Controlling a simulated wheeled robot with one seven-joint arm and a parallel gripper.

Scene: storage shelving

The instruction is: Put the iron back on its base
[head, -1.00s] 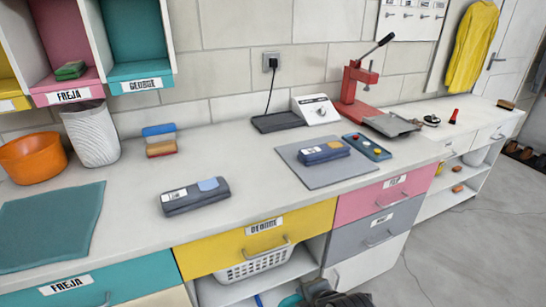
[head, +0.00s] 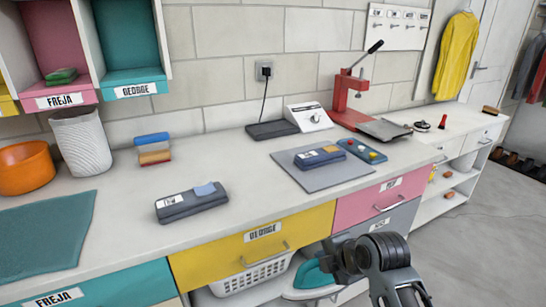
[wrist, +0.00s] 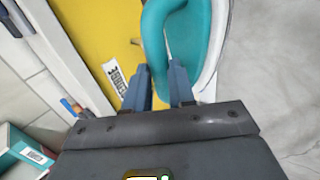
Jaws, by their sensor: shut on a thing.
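A teal iron (head: 311,276) with a white lower edge shows in front of the open shelf below the counter, partly hidden by my arm. In the wrist view, the iron (wrist: 207,40) lies beyond my gripper (wrist: 160,85), whose blue fingers are shut on its teal handle. My gripper (head: 340,259) is below the countertop's front edge in the head view. What looks like the iron's base, a dark pad (head: 271,129) with a white dial unit (head: 308,117), stands empty at the back of the counter, its cord running to a wall socket.
A grey mat (head: 318,181) with a dark blue case (head: 320,156) lies in front of the pad, beside a blue button panel (head: 362,150). A red press (head: 352,97) stands to the right. Another dark case (head: 191,202) lies left. Yellow (head: 262,247) and pink drawers front the counter.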

